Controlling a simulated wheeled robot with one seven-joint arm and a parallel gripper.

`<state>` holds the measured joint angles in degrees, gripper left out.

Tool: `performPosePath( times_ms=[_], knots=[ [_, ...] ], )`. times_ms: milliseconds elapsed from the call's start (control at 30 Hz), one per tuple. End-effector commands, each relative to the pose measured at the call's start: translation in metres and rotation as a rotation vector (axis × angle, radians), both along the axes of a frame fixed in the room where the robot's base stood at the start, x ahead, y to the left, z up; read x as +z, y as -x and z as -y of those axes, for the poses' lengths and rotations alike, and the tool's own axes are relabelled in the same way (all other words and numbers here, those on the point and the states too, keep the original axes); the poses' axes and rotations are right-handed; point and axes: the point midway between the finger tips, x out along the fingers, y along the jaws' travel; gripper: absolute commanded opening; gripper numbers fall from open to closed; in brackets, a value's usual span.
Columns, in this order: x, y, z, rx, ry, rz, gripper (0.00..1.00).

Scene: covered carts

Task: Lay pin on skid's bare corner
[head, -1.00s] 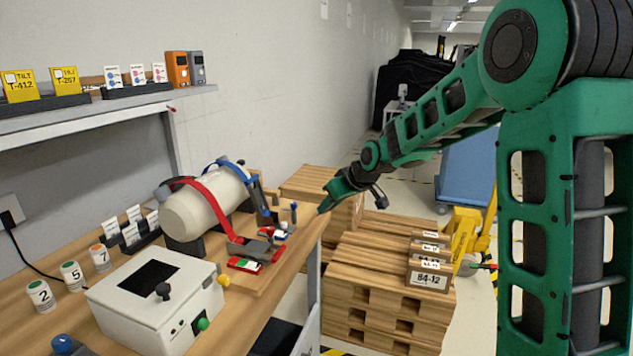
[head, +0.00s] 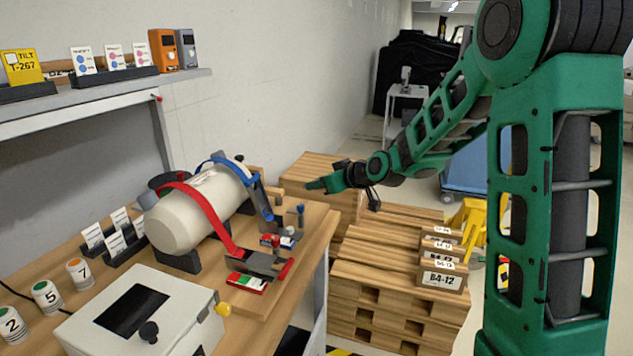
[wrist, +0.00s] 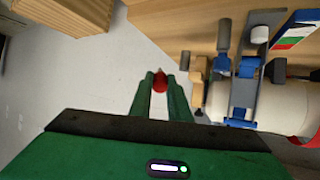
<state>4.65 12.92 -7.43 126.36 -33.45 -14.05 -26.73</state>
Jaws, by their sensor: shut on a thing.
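My gripper (head: 316,186) hangs in the air beyond the far right corner of the bench, its green fingers pointing left. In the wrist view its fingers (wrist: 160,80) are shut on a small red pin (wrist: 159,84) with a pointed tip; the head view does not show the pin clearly. The skid (head: 312,226) looks to be the wooden board under a cream tank (head: 178,222) held by a red and a blue strap. Part of its surface near the right edge is bare. In the wrist view the wood (wrist: 180,22) lies ahead of the fingertips, apart from the pin.
A white control box (head: 150,315) stands at the front of the bench. Clamps and small fittings (head: 285,240) sit at the tank's right. Open air surrounds my gripper.

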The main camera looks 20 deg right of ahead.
Motion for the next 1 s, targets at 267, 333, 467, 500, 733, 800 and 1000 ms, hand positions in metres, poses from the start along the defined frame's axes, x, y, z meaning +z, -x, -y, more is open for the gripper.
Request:
performPosePath(
  times_ms=[267,333,467,500,733,800,1000],
  knots=[
    [-0.025,0.0,0.008,-0.01,0.0,-0.002,0.0],
    [-0.031,0.0,0.009,-0.01,0.001,-0.003,0.0],
    [-0.04,0.0,0.009,-0.011,0.0,-0.002,0.0],
    [-0.043,0.0,0.009,-0.011,0.0,-0.002,0.0],
    [-0.051,0.001,0.009,-0.01,0.0,-0.001,0.0],
    [-0.052,0.001,0.009,-0.01,0.0,-0.001,0.0],
    [-0.052,0.001,0.008,-0.01,0.0,0.0,0.0]
  ],
)
